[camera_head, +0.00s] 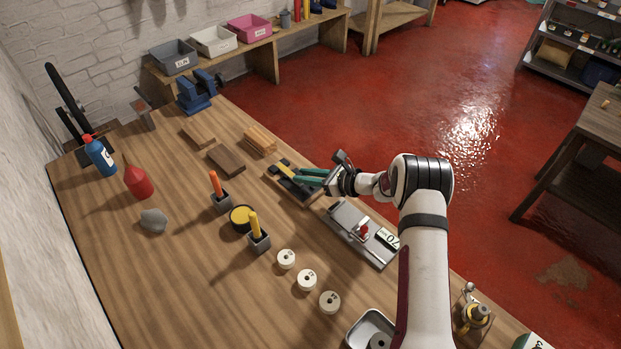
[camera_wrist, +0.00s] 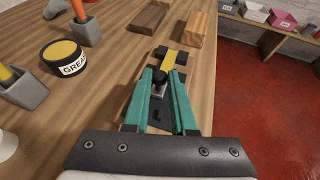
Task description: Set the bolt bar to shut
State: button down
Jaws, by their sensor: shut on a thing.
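The bolt (camera_wrist: 157,115) sits on a small wooden board (camera_head: 305,201) near the table's right edge. It has dark parts and a yellow piece (camera_wrist: 170,60) at its far end, which also shows in the head view (camera_head: 285,171). A black knob (camera_wrist: 160,77) stands up on the bolt bar. My gripper (camera_wrist: 162,78), with teal fingers, is shut on this knob, one finger on each side. In the head view my gripper (camera_head: 304,176) reaches in from the right, low over the bolt. The fingers hide part of the bar, and I cannot tell how far it has slid.
A grey metal fixture (camera_head: 348,218) with a red knob lies beside the board. Wooden blocks (camera_head: 226,160) lie beyond it. A grease tin (camera_head: 241,218), holders with orange and yellow handles, and several white discs (camera_head: 307,280) stand to the left.

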jog(key=c, duration=0.7)
grip_release()
jog(key=shift+r, duration=0.1)
jog(key=shift+c, duration=0.2)
jog(key=v, duration=1.5)
jog(key=shift+d, duration=0.35)
jog(key=shift+s+r, duration=0.1)
